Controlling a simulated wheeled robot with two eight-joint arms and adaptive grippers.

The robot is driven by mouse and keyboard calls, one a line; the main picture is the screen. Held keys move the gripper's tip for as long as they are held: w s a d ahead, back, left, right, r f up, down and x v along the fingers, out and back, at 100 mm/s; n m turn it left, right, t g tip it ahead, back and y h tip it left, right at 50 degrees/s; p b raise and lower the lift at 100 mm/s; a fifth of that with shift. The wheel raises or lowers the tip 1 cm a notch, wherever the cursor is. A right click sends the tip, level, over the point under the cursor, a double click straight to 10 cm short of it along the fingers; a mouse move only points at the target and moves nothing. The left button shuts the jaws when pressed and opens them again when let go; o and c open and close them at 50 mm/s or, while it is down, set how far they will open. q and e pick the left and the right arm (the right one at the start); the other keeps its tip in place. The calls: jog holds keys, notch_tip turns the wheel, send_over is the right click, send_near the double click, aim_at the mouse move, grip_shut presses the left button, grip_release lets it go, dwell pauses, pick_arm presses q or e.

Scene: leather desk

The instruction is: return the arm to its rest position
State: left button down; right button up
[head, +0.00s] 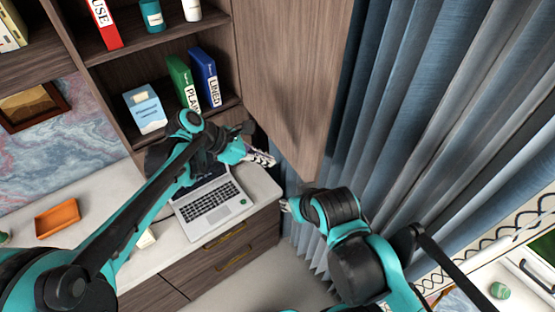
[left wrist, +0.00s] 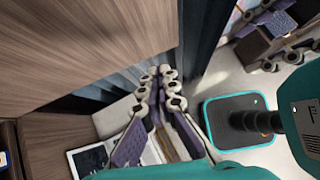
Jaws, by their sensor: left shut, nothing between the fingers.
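My left arm reaches across from the left in the head view. Its gripper (head: 264,158) is shut and empty, above the back right of the white desk, near the cabinet's side panel. In the left wrist view the left fingers (left wrist: 160,78) lie together with nothing between them. My right arm rises from the bottom right in the head view. Only a small tip of its gripper (head: 285,206) shows, to the right of the desk corner, so its opening cannot be told.
An open laptop (head: 212,206) lies on the desk (head: 150,258) below the left gripper. An orange tray (head: 57,219) is at the left. Shelves with binders (head: 206,78) stand behind. Blue curtains (head: 425,110) hang at the right. The floor before the drawers is clear.

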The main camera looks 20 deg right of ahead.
pick_arm(q)
jog(key=v, duration=0.7)
jog(key=s+a+f+m+t+y+b, duration=0.2)
jog(key=a+f+m+b, duration=0.4)
jog(key=f, duration=0.4)
jog(key=s+a+f+m+t+y+b, duration=0.2)
jog(key=s+a+f+m+y+b, duration=0.2)
jog(key=a+f+b, duration=0.5)
jog(key=s+a+f+m+t+y+b, duration=0.3)
jog(key=s+a+f+m+b, duration=0.4)
jog(key=a+f, duration=0.4)
jog(key=shift+m, duration=0.5)
pick_arm(e)
notch_tip(320, 180, down, 22)
jog(key=shift+w+d+f, duration=0.2)
jog(key=shift+d+f, duration=0.05)
jog(key=shift+d, duration=0.05)
